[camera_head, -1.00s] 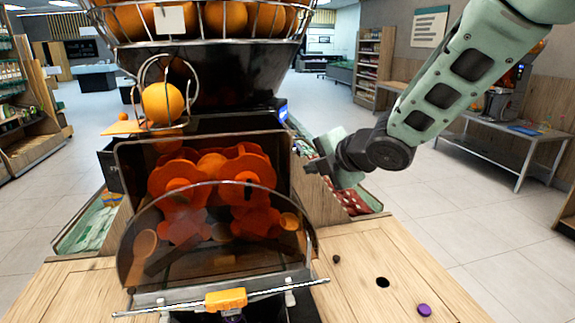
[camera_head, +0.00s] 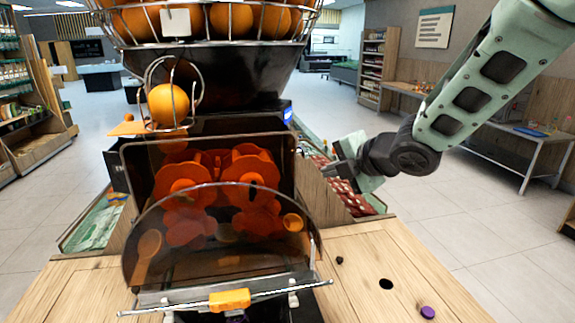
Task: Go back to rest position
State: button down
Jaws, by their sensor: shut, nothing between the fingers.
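My gripper (camera_head: 328,172) is at the right of the orange juicer (camera_head: 215,125), at about the height of its clear front cover. It points left toward the machine, with a gap between its tip and the juicer's side. It is shut and holds nothing. The juicer has a wire basket (camera_head: 215,20) full of oranges on top and one orange (camera_head: 168,104) in the wire feed ring. Its orange press drums (camera_head: 215,170) show behind the tinted cover (camera_head: 215,250). A yellow-orange latch (camera_head: 230,299) sits at the cover's lower edge.
The wooden counter (camera_head: 385,260) right of the juicer is bare except for a purple cap (camera_head: 428,312) and two dark holes. Crates of produce stand behind it. Shelves (camera_head: 375,65) and a grey table (camera_head: 510,145) are farther right. Open floor lies between.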

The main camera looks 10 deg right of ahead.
jog(key=s+d+f+m+g+h, duration=0.2)
jog(key=s+d+f+m+h, duration=0.2)
jog(key=s+d+m, duration=0.5)
jog(key=s+d+f+m+g+h, duration=0.15)
jog(key=s+f+m+g, duration=0.4)
jog(key=s+m, duration=0.75)
jog(key=s+a+n+g+b, duration=0.1)
jog(key=s+a+n, duration=0.1)
jog(key=s+a, duration=0.3)
jog(key=s+a+n+g+y+b, duration=0.1)
jog(key=s+a+n+b, duration=0.1)
jog(key=a, duration=1.1)
jog(key=s+n, duration=0.1)
jog(key=s, duration=0.1)
jog(key=shift+s+g, duration=0.35)
jog(key=shift+s, duration=0.05)
jog(key=shift+a+f, duration=0.1)
dwell(3.3)
